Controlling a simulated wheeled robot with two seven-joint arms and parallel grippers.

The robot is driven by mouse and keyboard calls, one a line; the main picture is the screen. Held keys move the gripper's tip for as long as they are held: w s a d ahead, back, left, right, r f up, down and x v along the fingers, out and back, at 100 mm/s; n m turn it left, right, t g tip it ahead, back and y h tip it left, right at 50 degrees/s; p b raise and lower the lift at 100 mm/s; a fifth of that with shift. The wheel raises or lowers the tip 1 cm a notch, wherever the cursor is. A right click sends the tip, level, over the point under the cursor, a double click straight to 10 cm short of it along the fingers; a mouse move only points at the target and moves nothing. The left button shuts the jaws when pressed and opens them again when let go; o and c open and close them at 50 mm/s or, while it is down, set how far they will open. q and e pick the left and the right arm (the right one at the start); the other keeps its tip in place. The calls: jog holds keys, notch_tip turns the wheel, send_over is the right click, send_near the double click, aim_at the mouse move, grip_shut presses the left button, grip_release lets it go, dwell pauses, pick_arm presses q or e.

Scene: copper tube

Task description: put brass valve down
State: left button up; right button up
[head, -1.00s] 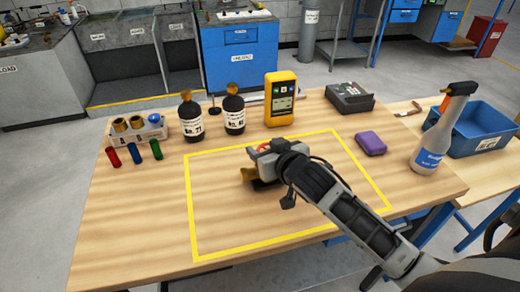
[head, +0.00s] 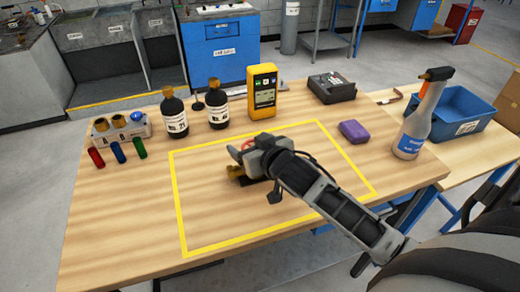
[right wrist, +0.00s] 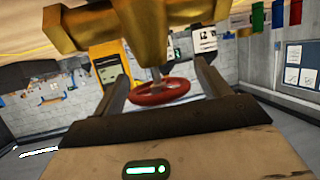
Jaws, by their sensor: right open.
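The brass valve (head: 236,172) is inside the yellow outline on the wooden table, mostly hidden behind my right gripper (head: 250,160) in the head view. In the right wrist view, the brass body of the valve (right wrist: 140,25) fills the top of the picture. Its red handwheel (right wrist: 160,94) shows between the two fingers of my right gripper (right wrist: 160,78). The fingers are apart, with gaps on both sides of the wheel. The head view does not show clearly how the valve meets the table. My left gripper is not in view.
The yellow outline (head: 178,215) is otherwise clear. Behind it stand a yellow meter (head: 262,92) and two dark bottles (head: 174,112). A purple block (head: 354,131) and a spray bottle (head: 420,120) are at the right. A rack (head: 120,130) and small coloured cylinders (head: 118,152) are at the left.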

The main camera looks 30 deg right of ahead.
pick_arm(q)
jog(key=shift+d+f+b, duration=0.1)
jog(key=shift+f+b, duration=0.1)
jog(key=shift+b, duration=0.2)
pick_arm(e)
jog(key=v, duration=1.2)
jog(key=shift+a+f, duration=0.1)
